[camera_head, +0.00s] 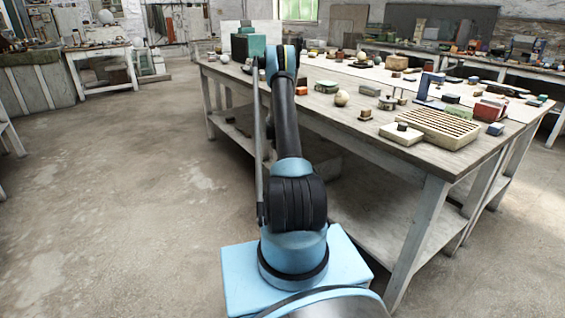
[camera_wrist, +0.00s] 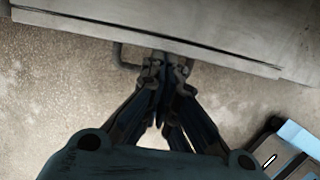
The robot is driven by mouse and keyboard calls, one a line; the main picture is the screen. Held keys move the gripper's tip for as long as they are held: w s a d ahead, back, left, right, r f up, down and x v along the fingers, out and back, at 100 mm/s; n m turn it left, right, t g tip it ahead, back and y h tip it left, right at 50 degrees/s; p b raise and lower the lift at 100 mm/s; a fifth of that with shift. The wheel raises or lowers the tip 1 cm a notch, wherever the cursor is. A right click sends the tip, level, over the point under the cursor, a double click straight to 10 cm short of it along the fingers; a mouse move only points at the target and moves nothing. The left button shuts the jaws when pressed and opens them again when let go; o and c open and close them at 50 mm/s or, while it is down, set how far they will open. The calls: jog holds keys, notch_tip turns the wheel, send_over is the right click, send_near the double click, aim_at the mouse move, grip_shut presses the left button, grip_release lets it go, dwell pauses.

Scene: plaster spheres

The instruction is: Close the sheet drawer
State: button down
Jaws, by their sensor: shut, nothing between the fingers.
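In the wrist view, a pale grey flat panel with a long dark seam, seemingly the sheet drawer (camera_wrist: 215,22), spans the top of the picture. A thin grey bent handle (camera_wrist: 118,52) sticks out from its near edge. My gripper (camera_wrist: 167,72) is shut and empty, its fingertips at the handle and close to the panel's edge. I cannot tell whether they touch. In the head view my arm reaches away along the left end of the long workbench. The drawer and my fingertips cannot be made out there, and the arm hides part of that end.
The wooden workbench (camera_head: 432,165) carries plaster balls, blocks and a slatted tray (camera_head: 432,125). A dark green box (camera_head: 248,44) stands at its far left corner. Open concrete floor (camera_head: 120,190) lies to the left. Another bench (camera_head: 100,65) stands at the back left.

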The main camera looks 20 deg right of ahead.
jog(key=s+a+r+m, duration=0.1)
jog(key=s+a+r, duration=0.3)
jog(key=r, duration=0.5)
jog(key=s+a+r+m, duration=0.2)
jog(key=s+a+r, duration=0.15)
jog(key=r, duration=0.65)
jog(key=s+a+r+m, duration=0.2)
jog(key=s+a+r, duration=0.1)
jog(key=s+r, duration=0.35)
jog(key=s+a+r+m, duration=0.2)
jog(key=s+r+m, duration=0.1)
jog(key=s+r, duration=0.35)
jog(key=s+a+r+m+y, duration=0.1)
jog(key=s+a+m, duration=0.15)
jog(key=s, duration=0.65)
jog(key=s+a+r+m+t, duration=0.1)
jog(key=s+r+m, duration=0.15)
jog(key=s, duration=0.65)
jog(key=s+a+r+m+y, duration=0.1)
jog(key=s+a+m, duration=0.15)
jog(key=s, duration=0.65)
jog(key=s+a+f+m, duration=0.1)
jog(key=s+f+m, duration=0.5)
jog(key=s, duration=0.8)
jog(key=shift+a+f+y, duration=0.3)
jog(key=shift+a+f, duration=0.1)
jog(key=shift+f, duration=0.55)
